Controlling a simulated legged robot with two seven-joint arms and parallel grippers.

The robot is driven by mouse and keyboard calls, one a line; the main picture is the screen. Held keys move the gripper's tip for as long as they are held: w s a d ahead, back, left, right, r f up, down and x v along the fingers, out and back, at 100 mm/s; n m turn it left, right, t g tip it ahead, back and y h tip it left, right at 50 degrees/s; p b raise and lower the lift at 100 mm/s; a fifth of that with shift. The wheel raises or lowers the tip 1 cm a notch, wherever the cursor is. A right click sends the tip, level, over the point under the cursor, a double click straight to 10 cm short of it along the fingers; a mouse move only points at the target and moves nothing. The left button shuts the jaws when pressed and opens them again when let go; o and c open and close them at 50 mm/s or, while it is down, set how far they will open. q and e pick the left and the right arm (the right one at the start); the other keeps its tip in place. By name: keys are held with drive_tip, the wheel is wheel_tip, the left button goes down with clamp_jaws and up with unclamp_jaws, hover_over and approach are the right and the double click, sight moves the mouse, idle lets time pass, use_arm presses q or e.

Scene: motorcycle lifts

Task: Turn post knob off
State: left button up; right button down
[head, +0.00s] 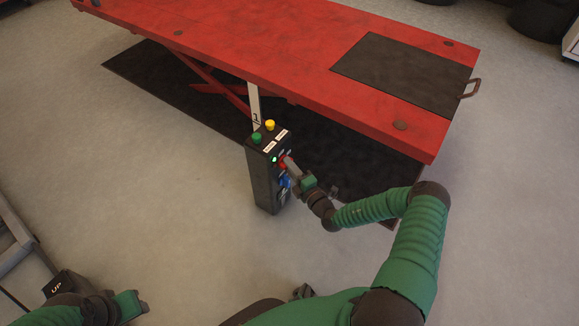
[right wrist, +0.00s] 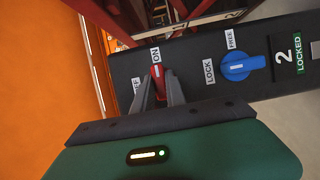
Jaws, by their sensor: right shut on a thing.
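The black control post (head: 262,180) stands on the floor in front of the red lift. My right gripper (head: 290,164) is at the post's side face, shut on the red knob (head: 282,161). In the right wrist view, the red knob (right wrist: 157,72) sits between the fingers (right wrist: 160,92), its pointer near the ON label (right wrist: 155,54). Another label on its other side is partly hidden by a finger. A blue knob (right wrist: 237,67) with LOCK and FREE labels is beside it. My left gripper (head: 137,306) is at the lower left, away from the post; its jaws are unclear.
The red lift platform (head: 270,50) lies behind the post above a black mat (head: 150,70). A green button (head: 256,138) and a yellow button (head: 269,125) are on the post top. A green light glows there. A box marked UP (head: 62,286) is at the lower left.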

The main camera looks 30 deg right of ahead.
drive_tip(key=shift+a+f+n, duration=0.15)
drive_tip(key=shift+f+n, duration=0.05)
drive_tip(key=shift+n, duration=0.1)
drive_tip(key=shift+d+f+n+t+y+b, duration=0.15)
drive_tip(key=shift+n+t+y+b, duration=0.35)
drive_tip(key=shift+n+y, duration=2.05)
drive_tip(key=shift+d+f+n+t+y+b, duration=0.1)
drive_tip(key=shift+n+t+y+b, duration=0.3)
drive_tip(key=shift+n, duration=4.3)
drive_tip(key=shift+d+f+n+t+y+b, duration=0.15)
drive_tip(key=shift+n+t+y+b, duration=0.65)
drive_tip(key=shift+n, duration=2.85)
drive_tip(key=shift+a+g+y, duration=0.1)
drive_tip(key=shift+g+y, duration=0.3)
drive_tip(key=shift+y, duration=0.25)
drive_tip(key=c, duration=1.5)
unclamp_jaws()
drive_tip(key=shift+o, duration=0.7)
drive_tip(key=shift+w+r, duration=0.1)
